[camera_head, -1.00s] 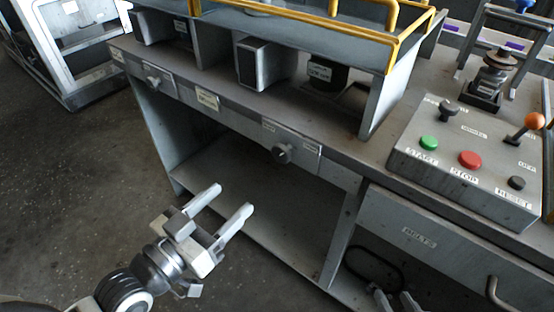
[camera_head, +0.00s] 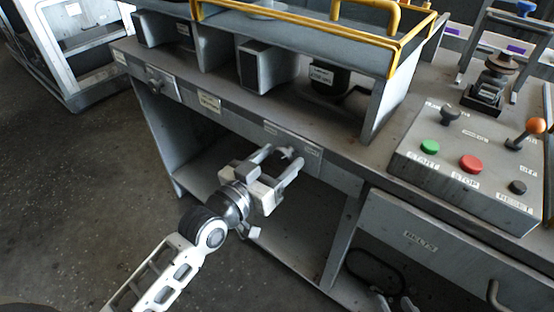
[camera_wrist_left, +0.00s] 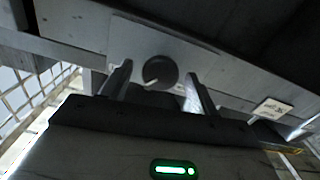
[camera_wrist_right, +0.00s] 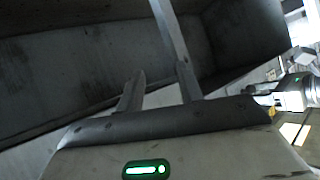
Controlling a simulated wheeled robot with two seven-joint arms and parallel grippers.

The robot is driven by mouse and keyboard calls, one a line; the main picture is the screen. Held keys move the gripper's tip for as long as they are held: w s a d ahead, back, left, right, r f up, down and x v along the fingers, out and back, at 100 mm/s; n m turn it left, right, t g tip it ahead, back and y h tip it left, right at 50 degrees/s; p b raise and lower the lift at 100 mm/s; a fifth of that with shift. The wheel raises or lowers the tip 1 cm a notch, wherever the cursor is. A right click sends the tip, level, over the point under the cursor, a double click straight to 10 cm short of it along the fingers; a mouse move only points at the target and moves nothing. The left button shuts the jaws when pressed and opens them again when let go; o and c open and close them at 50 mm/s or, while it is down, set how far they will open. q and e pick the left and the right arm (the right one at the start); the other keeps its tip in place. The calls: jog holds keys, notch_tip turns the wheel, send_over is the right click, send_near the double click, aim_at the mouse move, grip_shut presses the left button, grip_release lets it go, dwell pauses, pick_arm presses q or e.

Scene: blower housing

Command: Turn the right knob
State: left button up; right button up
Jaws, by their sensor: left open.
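The right knob is a dark round dial on the grey front rail of the bench. In the left wrist view the right knob (camera_wrist_left: 160,71) shows its round face with a pale pointer mark, framed between the two fingers with a gap on each side. My left gripper (camera_head: 283,156) is open at the rail and hides most of the knob in the head view. Whether the fingertips reach past the knob's face is unclear. My right gripper (camera_wrist_right: 162,72) is open and empty under the bench. Its fingertips (camera_head: 394,301) show at the head view's bottom edge.
The left knob (camera_head: 154,86) sits further left on the same rail. A control box (camera_head: 455,165) with green and red buttons stands on the bench at right, above a belts drawer (camera_head: 420,238). The yellow rail (camera_head: 395,58) edges the upper shelf. Open floor lies at left.

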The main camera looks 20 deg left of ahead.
pick_arm(q)
jog(key=c, duration=1)
jog(key=shift+o, duration=0.2)
pick_arm(e)
jog(key=shift+w+r, duration=0.1)
jog(key=shift+r, duration=0.05)
jog(key=shift+r, duration=0.1)
pick_arm(q)
jog(key=shift+n+p, duration=0.5)
jog(key=shift+p, duration=0.05)
jog(key=shift+r+n+p, duration=0.1)
jog(key=shift+n+p, duration=0.4)
jog(key=shift+n, duration=0.1)
jog(key=n+p, duration=0.1)
jog(key=n, duration=0.2)
jog(key=shift+a+n+p, duration=0.1)
jog(key=shift+n+p, duration=0.5)
jog(key=shift+n, duration=0.3)
pick_arm(e)
jog(key=shift+d+r+g, duration=0.3)
jog(key=shift+r, duration=0.35)
